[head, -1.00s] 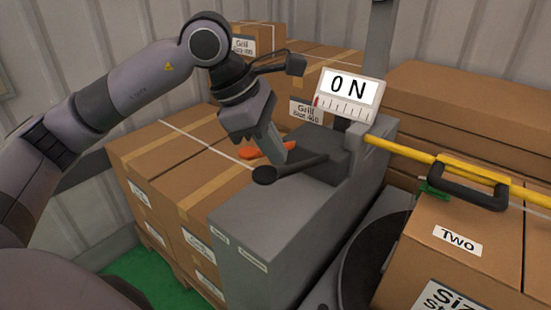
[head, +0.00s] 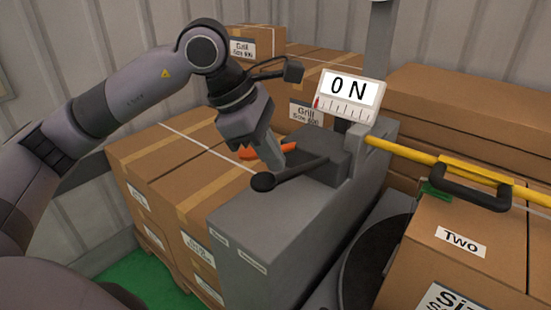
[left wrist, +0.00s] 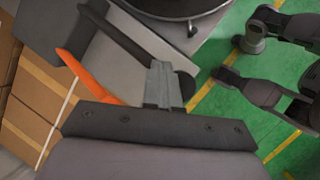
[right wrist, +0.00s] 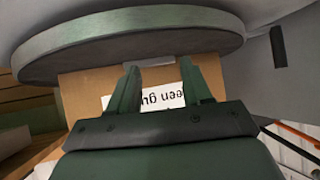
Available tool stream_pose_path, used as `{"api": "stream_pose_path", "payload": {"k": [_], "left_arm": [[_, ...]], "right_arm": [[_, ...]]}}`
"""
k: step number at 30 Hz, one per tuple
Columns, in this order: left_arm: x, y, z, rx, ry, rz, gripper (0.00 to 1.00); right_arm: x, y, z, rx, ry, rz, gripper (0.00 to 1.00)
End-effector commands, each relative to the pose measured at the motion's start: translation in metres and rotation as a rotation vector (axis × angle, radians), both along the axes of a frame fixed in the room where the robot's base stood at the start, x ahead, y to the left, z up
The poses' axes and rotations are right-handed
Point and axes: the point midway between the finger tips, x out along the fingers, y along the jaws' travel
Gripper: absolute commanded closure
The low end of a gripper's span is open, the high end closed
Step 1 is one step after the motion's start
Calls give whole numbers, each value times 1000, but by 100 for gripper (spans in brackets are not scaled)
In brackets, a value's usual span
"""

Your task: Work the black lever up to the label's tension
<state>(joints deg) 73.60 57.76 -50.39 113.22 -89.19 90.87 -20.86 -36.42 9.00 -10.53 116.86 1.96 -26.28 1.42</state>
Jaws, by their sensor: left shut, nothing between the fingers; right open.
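The black lever (head: 295,174) lies low and nearly flat across the grey machine (head: 300,215), its round knob toward the near left. The display (head: 350,88) reads 0 N, with its red marker at the left end of the scale. My left gripper (head: 276,166) is shut and empty, its fingertips close beside the lever near the knob; I cannot tell whether they touch. In the left wrist view the shut fingers (left wrist: 162,85) overlap the lever (left wrist: 125,38). My right gripper (right wrist: 160,82) is open and empty, outside the head view.
An orange lever (head: 255,153) sits just behind my left fingers. Cartons (head: 165,160) stand left of the machine. A round dark plate (right wrist: 130,45) is close above my right fingers.

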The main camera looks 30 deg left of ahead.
Motion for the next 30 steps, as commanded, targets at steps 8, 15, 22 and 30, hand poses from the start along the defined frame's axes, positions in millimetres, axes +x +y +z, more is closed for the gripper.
{"api": "stream_pose_path", "payload": {"k": [8, 15, 22, 30], "left_arm": [[-2, 0, -5, 2, 4, 0, 100], [-3, 1, -8, 2, 4, 0, 100], [-4, 1, -10, 2, 4, -1, 100], [-6, 1, -13, 3, 5, -1, 100]], "right_arm": [[0, 0, -4, 0, 0, 0, 51], [0, 1, -6, 4, 0, -3, 51], [0, 2, -8, 7, 1, -5, 51], [1, 2, -11, 7, 1, -5, 51]]}}
